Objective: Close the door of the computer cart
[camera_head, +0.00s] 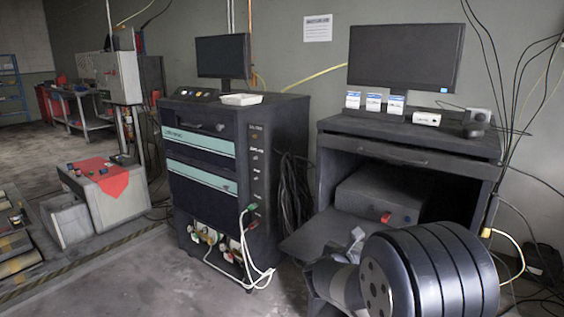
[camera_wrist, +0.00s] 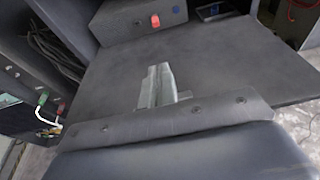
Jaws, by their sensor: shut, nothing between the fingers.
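The computer cart (camera_head: 410,130) is the dark cabinet on the right in the head view, with a monitor on top. Its front compartment is open and a grey box (camera_head: 378,195) with a red switch sits inside. The cart's door (camera_head: 312,236) is a dark flat panel that juts out roughly level from the bottom of the opening. In the wrist view the door (camera_wrist: 225,62) fills the middle, with the box (camera_wrist: 130,16) behind it. My gripper (camera_wrist: 159,68) is shut and empty, over the door panel; contact cannot be told. It also shows in the head view (camera_head: 356,236); my arm hides the door's right part.
A second dark cabinet (camera_head: 212,150) with teal stripes stands left of the cart. Black cables (camera_head: 292,190) hang between them, and white cables (camera_head: 250,260) trail from its front. Wires hang along the cart's right side.

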